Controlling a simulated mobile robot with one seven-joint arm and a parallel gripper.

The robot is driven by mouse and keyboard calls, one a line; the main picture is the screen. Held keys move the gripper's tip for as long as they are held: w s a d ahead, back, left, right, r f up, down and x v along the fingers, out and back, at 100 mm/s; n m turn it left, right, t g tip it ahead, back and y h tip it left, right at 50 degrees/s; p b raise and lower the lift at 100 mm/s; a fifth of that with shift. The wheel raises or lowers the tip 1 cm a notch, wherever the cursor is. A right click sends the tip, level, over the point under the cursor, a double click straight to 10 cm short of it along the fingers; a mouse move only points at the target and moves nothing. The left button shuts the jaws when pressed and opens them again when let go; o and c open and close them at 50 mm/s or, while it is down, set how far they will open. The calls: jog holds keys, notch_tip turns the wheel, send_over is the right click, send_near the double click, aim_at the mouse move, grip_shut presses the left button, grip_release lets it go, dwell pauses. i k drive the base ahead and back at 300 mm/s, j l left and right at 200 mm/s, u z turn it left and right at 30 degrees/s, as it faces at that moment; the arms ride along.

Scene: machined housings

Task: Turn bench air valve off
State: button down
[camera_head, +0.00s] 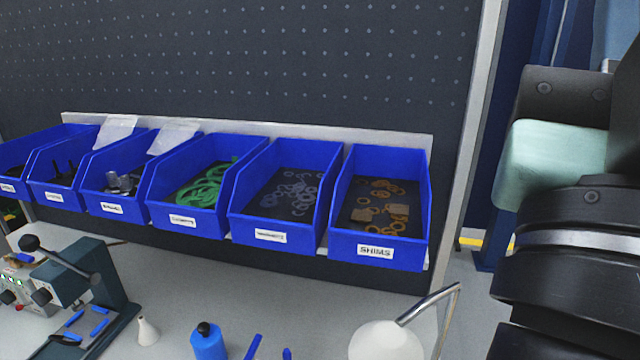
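I cannot make out a bench air valve in this view. At the lower left, a grey box (22,298) has small green lights and dark and red knobs. Beside it stands a dark green bench device (78,283) with a black ball-ended lever (55,255). I cannot tell whether either one carries the valve. My gripper is not in view. Dark links of my own arm fill the right side and hide what is behind them.
Blue bins hang in a row along a grey rail below a dark perforated panel (300,60); the rightmost is labelled SHIMS (376,252). On the pale bench (285,310) stand a blue bottle (208,343), a small white funnel-like piece (147,331) and a white rounded object (386,342).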

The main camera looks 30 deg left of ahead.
aim_at(21, 257)
jog(key=u, duration=1.45)
jog(key=i+j+u, duration=0.15)
jog(key=j, duration=0.2)
jog(key=j+u, duration=0.15)
jog(key=j, duration=0.2)
jog(key=i+j+u, duration=0.15)
jog(key=j, duration=0.15)
jog(key=i+j+u, duration=0.15)
jog(key=j, duration=0.15)
